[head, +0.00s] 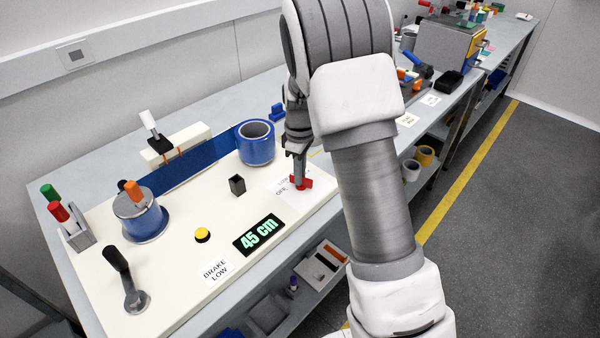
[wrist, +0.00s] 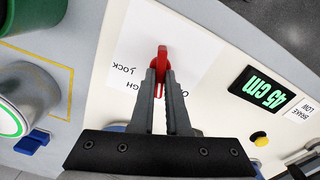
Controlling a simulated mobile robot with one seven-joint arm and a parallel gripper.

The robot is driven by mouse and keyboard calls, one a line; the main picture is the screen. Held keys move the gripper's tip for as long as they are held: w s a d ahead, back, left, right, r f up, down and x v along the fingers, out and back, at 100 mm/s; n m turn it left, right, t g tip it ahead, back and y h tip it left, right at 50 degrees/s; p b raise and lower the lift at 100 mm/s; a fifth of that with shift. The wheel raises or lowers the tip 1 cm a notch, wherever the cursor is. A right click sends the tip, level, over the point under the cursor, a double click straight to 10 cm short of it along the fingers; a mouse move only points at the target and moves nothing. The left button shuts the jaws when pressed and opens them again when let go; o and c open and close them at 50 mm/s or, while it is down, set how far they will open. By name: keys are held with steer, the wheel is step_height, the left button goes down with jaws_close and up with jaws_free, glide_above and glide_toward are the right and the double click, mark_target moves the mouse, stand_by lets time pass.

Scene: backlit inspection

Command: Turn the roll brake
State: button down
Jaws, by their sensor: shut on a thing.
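The roll brake looks to be the small red handle (head: 303,183) on the right end of the cream panel (head: 205,290). It stands on a white card with printed positions; in the wrist view "LOCK" and part of a word ending in "GH" can be read. My gripper (head: 299,178) reaches down onto the red handle from above. In the wrist view my fingers (wrist: 161,80) are shut on the red handle (wrist: 162,60), whose far end sticks out beyond the fingertips. The lower part of the handle is hidden by the fingers. A white label (head: 216,271) reads "BRAKE LOW".
A display (head: 259,235) reads "45 cm". A blue roll (head: 256,145), a second roll (head: 140,215) with an orange-handled piece, a yellow button (head: 202,235), a black square holder (head: 237,185) and a black-handled lever (head: 117,260) stand on the panel. Blue film runs between the rolls.

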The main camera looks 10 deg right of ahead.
steer(key=shift+m, duration=0.3)
steer(key=m, duration=0.3)
steer(key=shift+m, duration=0.3)
steer(key=m+p, duration=0.1)
steer(key=m, duration=0.3)
steer(key=shift+d, duration=0.1)
steer(key=m, duration=0.4)
steer(key=shift+r, duration=0.1)
steer(key=shift+w+d+m+p, duration=0.1)
steer(key=shift+m+p, duration=0.4)
steer(key=shift+m, duration=1.3)
steer(key=c, duration=0.9)
jaws_free()
